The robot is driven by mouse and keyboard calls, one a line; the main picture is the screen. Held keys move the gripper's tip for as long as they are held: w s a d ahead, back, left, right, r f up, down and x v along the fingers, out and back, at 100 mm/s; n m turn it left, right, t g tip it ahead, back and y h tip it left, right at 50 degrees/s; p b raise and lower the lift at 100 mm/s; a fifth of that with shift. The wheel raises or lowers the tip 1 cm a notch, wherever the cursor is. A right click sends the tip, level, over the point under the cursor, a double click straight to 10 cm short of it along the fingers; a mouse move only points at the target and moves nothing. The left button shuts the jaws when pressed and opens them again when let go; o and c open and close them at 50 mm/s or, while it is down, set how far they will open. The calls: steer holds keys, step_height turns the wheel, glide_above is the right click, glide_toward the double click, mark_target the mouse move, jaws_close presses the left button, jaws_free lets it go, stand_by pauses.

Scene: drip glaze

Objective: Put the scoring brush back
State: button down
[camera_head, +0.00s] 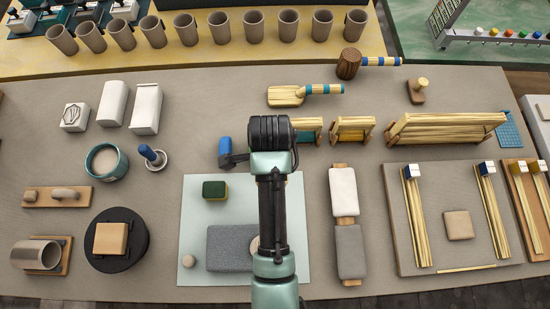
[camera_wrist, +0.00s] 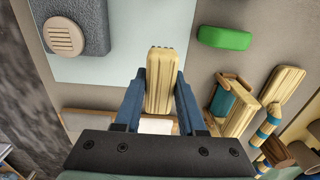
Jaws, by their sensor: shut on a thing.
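In the wrist view my gripper (camera_wrist: 160,88) is shut on a pale yellow, ribbed wooden block with dark bristles at its far end, which looks like the scoring brush (camera_wrist: 160,75). The blue fingers press on its two sides. The brush is held above the table, close to the edge of the pale mat (camera_wrist: 120,62). I cannot tell which spot belongs to the brush.
A grey block (camera_head: 228,245) and a green-topped sponge (camera_head: 214,188) lie on the mat (camera_head: 197,225). A white block (camera_head: 343,190) and a grey one (camera_head: 350,250) lie to its right. Small wooden stands (camera_head: 352,129) and a striped-handled paddle (camera_head: 288,96) are behind. Bare table shows left of the mat.

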steer(key=f, duration=0.4)
steer(key=shift+s+d+f, duration=0.1)
steer(key=shift+s+f, duration=0.15)
steer(key=shift+f, duration=0.1)
steer(key=shift+w+f, duration=0.1)
steer(key=shift+f, duration=1.9)
steer(key=shift+f, duration=0.1)
steer(key=c, duration=0.5)
jaws_free()
